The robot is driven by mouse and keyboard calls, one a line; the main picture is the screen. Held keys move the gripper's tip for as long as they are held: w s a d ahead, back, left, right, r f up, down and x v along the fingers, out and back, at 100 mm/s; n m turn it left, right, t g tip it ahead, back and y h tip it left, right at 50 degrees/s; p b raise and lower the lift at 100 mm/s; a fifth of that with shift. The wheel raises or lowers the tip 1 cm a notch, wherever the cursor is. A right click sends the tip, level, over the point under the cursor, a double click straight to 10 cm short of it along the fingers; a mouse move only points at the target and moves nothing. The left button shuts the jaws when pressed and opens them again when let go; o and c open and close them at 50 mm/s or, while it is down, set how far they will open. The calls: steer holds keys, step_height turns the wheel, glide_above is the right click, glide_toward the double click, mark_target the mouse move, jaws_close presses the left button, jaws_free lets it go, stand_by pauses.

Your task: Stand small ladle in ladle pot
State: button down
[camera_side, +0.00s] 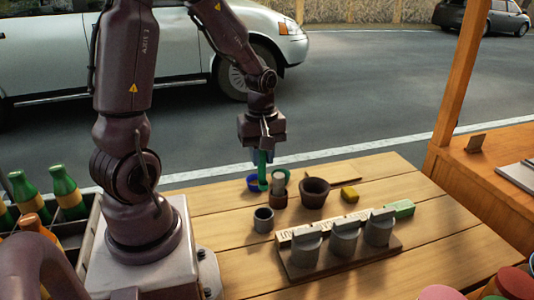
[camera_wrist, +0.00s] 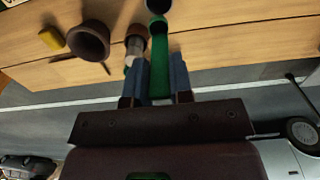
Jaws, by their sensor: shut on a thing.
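My gripper (camera_side: 265,157) points down over the far part of the table, its blue fingers shut on a green handle-like piece (camera_wrist: 159,68), which I take to be the small ladle. A grey open pot (camera_side: 263,222), likely the ladle pot, stands nearer the side camera, apart from the ladle. Its dark opening seems to show at the top of the wrist view (camera_wrist: 158,5).
A small brown pot (camera_side: 279,200) with a pale piece in it stands close right of the ladle. A brown mortar (camera_side: 314,192), a yellow block (camera_side: 349,193) and a thin stick (camera_side: 332,180) lie further right. A rack with grey cups (camera_side: 343,240) fills the front.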

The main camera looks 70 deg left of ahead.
mark_target(262, 184)
steer(key=shift+f, duration=5.2)
steer(key=c, duration=0.9)
jaws_free()
steer(key=shift+c, duration=0.2)
step_height(262, 184, up, 13)
